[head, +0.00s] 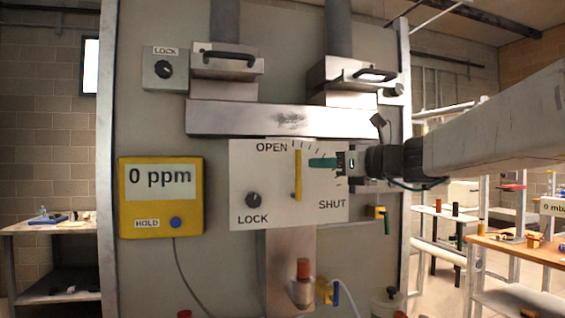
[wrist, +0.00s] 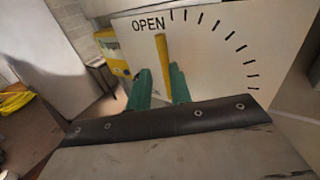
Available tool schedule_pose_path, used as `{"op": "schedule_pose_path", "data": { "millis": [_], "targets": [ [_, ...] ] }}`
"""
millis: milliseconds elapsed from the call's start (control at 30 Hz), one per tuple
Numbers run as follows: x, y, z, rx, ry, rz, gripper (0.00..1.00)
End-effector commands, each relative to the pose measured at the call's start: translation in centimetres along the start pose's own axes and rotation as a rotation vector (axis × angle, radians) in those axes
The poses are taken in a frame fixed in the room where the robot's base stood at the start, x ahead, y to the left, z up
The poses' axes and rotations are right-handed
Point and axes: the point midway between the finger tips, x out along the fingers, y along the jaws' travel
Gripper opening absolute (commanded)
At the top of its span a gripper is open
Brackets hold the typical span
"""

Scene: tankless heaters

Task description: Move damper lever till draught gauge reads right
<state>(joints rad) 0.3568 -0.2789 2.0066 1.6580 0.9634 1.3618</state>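The yellow damper lever (head: 298,175) stands nearly upright on a white plate (head: 270,205), at the OPEN end of an arc of tick marks running down towards SHUT. My gripper (head: 316,162) reaches in from the right, its green fingertip just right of the lever in the head view. A display reading "0 mb" (head: 553,208), cut off by the right edge, may be the draught gauge.
A black LOCK knob (head: 254,200) is on the plate's lower left; another LOCK knob (head: 164,69) is higher. A yellow meter (head: 160,209) left of the plate reads 0 ppm, with a HOLD button. Metal ducting (head: 262,119) sits above. A workbench (head: 520,250) stands at right.

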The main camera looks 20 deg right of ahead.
Motion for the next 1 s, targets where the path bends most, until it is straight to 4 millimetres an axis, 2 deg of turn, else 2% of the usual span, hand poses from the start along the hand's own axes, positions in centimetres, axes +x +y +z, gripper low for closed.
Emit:
{"op": "schedule_pose_path", "data": {
  "millis": [167, 500, 667, 900, 1000],
  "targets": [
    [1.6, -0.7, 0.5, 0.037, -0.020, -0.011, 0.21],
    [6.7, -0.7, 0.6, 0.032, -0.019, -0.011, 0.21],
    [7.6, -0.7, 0.6, 0.032, -0.018, -0.013, 0.21],
    [7.7, -0.7, 0.6, 0.031, -0.018, -0.013, 0.21],
    [7.6, -0.7, 0.6, 0.031, -0.018, -0.013, 0.00]
  ]
}}
